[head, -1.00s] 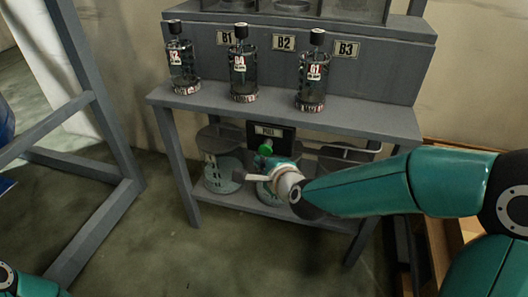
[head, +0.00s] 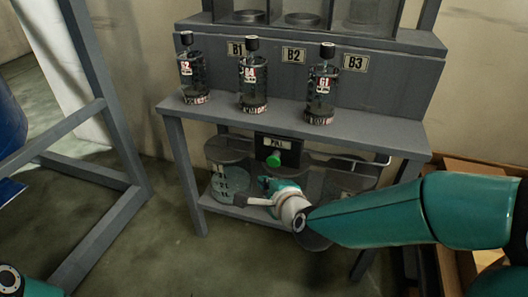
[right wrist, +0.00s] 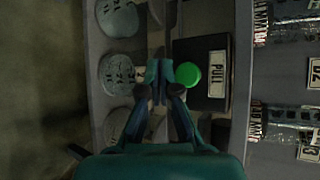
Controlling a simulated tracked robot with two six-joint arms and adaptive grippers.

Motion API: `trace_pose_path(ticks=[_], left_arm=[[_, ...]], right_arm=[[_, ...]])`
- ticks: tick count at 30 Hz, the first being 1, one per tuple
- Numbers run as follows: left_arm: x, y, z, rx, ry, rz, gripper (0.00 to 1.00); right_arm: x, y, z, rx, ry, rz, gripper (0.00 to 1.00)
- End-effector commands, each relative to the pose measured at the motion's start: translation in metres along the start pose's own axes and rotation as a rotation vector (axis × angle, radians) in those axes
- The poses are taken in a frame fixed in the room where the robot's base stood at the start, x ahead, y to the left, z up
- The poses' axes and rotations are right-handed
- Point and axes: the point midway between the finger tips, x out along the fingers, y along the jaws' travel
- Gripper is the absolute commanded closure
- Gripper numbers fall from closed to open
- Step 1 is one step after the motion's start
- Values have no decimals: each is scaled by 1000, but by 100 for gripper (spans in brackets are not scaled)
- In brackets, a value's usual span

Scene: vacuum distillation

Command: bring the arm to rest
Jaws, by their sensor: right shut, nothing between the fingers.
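My right gripper (head: 270,184) is in front of the lower part of the grey bench, just below the green knob (head: 274,160) of the black box labelled PULL (head: 283,144). In the right wrist view its fingers (right wrist: 160,72) are together with nothing between them. The green knob (right wrist: 187,74) shows just right of the fingertips there. In the head view a strip of floor-side shelf and box shows between knob and gripper, so they look apart. Only a piece of my left arm shows at the lower left; its gripper is out of the picture.
Three labelled bottles, left (head: 193,75), middle (head: 252,80) and right (head: 321,90), stand on the bench top (head: 390,135). Round lidded vessels (head: 230,185) stand on the lower shelf. A grey frame (head: 115,140) is at left. Open floor (head: 180,260) lies in front.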

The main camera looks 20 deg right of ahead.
Motion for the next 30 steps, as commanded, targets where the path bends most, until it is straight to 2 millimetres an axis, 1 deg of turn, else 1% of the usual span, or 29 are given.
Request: trace_pose_path(ticks=[4,7,8,11,14,15,17,18,20,21,23,24,27,28,30], left_arm=[[0,0,0,0,0,0,60],[0,0,0,0,0,0,60],[0,0,0,0,0,0,60],[0,0,0,0,0,0,60],[0,0,0,0,0,0,60],[0,0,0,0,0,0,60],[0,0,0,0,0,0,60],[0,0,0,0,0,0,60],[0,0,0,0,0,0,60],[0,0,0,0,0,0,60],[0,0,0,0,0,0,60],[0,0,0,0,0,0,60],[0,0,0,0,0,0,60],[0,0,0,0,0,0,60],[0,0,0,0,0,0,60]], right_arm=[[0,0,-2,2,3,0,100],[5,7,-12,7,24,17,100],[8,13,-17,9,34,30,100],[22,45,-38,14,79,103,100],[36,100,-65,6,124,221,100],[39,127,-74,-8,133,281,100],[40,172,-88,-58,133,383,100],[38,202,-95,-106,122,456,100],[31,246,-103,-195,83,565,100],[24,274,-106,-262,45,636,100],[10,314,-109,-370,-33,736,100],[-1,338,-109,-445,-97,796,100],[-29,384,-103,-652,-294,901,100],[-37,394,-100,-712,-355,918,100],[-49,407,-93,-843,-480,929,100]])
